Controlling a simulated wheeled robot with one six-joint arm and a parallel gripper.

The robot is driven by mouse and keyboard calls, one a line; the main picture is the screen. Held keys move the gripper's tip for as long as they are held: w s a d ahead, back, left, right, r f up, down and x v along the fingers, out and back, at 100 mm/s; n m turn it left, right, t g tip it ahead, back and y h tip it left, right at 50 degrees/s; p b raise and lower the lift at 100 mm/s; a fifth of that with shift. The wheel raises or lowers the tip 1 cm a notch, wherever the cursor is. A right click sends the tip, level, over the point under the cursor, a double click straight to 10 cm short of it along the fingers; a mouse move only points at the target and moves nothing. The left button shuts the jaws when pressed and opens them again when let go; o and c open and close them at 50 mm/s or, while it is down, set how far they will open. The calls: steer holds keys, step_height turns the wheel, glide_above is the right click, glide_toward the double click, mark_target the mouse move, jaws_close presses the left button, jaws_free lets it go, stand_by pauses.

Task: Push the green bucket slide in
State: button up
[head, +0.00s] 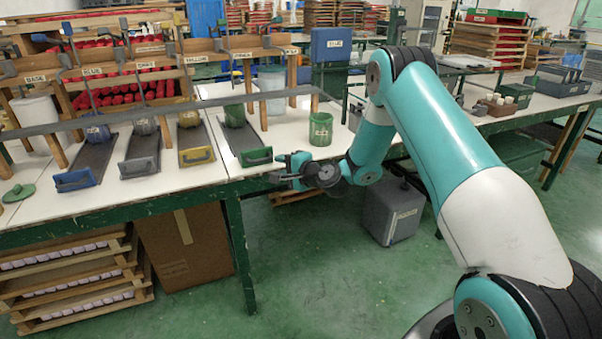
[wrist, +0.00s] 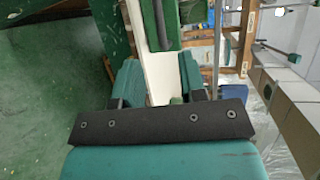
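The green bucket slide (head: 235,138) is a dark tray with a green front and handle (head: 256,157), lying near the table's front edge. My gripper (head: 284,172) is at the table edge, just right of the slide's front. In the wrist view my gripper (wrist: 158,82) has its two teal fingers apart with nothing held between them. A green piece (wrist: 160,22), apparently the slide's front, shows beyond the fingertips. I cannot tell whether they touch.
Yellow (head: 197,145), grey (head: 140,155) and blue (head: 88,160) slides lie in a row to the left. A separate green container (head: 320,129) stands to the right. A wooden rack with a long dark rail (head: 185,106) crosses above the slides. A grey box (head: 392,212) sits on the floor.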

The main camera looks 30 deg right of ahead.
steer(key=b+v, duration=0.1)
steer(key=v, duration=0.6)
steer(key=shift+d, duration=0.1)
